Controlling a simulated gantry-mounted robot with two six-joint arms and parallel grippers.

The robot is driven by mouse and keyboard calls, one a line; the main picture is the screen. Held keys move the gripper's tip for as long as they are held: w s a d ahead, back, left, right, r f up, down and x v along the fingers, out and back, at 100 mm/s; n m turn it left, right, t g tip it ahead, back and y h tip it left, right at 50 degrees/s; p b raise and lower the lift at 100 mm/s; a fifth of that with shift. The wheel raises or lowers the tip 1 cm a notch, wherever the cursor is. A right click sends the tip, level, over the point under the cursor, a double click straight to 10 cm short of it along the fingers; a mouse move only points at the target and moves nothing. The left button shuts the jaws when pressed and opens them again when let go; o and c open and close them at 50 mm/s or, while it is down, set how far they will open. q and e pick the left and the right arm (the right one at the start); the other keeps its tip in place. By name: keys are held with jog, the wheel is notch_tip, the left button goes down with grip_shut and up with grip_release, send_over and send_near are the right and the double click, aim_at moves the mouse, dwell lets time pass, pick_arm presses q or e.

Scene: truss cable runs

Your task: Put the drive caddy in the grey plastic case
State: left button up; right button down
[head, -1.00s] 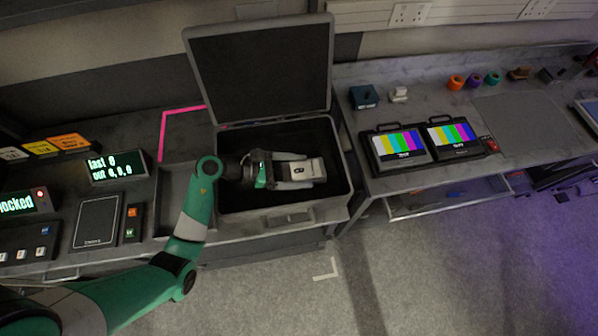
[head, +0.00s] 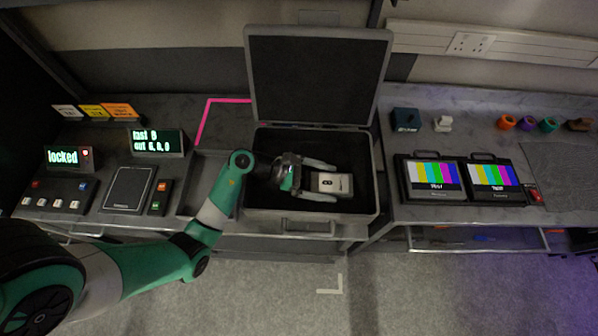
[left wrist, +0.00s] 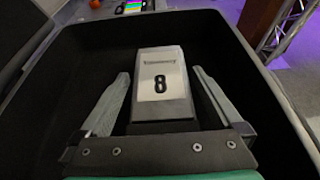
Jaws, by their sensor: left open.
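The drive caddy (head: 331,183) is a small grey block with a pale label. It lies inside the open grey plastic case (head: 312,215), on the black lining. In the left wrist view the caddy (left wrist: 163,85) shows a label with an "8", with the case walls around it. My left gripper (head: 322,181) is inside the case with its fingers open on both sides of the caddy. In the left wrist view there is a gap between each finger and the caddy. The case lid stands up at the back. My right gripper is not in view.
Left of the case are a shallow tray (head: 203,185), a dark pad (head: 129,188) and a lit "locked" display (head: 68,157). On the right bench are two colour-bar monitors (head: 433,180), a blue box (head: 405,119) and several coloured rings. The floor in front is clear.

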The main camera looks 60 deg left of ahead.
pick_arm(q)
jog(key=p+v, duration=0.1)
jog(key=v, duration=1)
jog(key=shift+s+a, duration=0.2)
